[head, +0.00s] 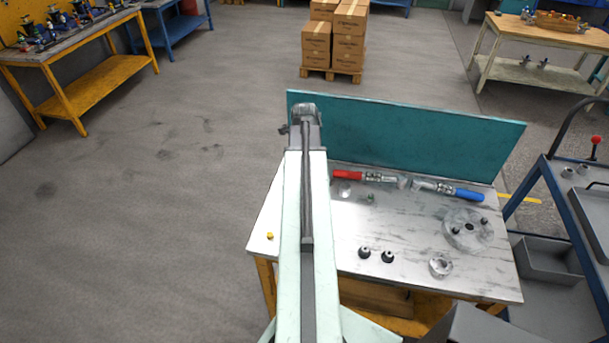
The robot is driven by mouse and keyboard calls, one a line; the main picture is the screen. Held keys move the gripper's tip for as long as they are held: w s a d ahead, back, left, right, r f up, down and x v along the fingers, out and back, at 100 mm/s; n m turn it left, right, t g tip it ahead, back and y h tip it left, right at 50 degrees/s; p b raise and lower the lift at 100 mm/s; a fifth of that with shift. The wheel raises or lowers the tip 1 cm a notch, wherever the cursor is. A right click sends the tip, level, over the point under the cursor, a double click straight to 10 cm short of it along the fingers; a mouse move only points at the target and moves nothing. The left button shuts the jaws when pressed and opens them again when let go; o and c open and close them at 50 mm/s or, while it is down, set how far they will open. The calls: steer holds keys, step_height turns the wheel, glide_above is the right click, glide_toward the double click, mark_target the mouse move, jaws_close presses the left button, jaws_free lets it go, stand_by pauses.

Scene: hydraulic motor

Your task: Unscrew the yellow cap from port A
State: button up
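A small yellow cap-like piece (270,236) is at the left end of the workbench top, just left of my pale arm beam. It is too small to tell whether it sits on a port or lies loose. I cannot make out a hydraulic motor or a marking for port A; my beam covers part of the bench beside the yellow piece. The beam runs up the middle of the head view and ends in a grey joint above the bench's back edge. My gripper's fingers do not show.
The workbench (410,225) has a teal back panel (410,135). On it lie a red-handled tool (347,175), a blue-handled tool (468,195), two black knobs (376,254), a metal ring (440,266) and a round plate (460,238). A blue cart (545,200) stands right. Open floor lies left.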

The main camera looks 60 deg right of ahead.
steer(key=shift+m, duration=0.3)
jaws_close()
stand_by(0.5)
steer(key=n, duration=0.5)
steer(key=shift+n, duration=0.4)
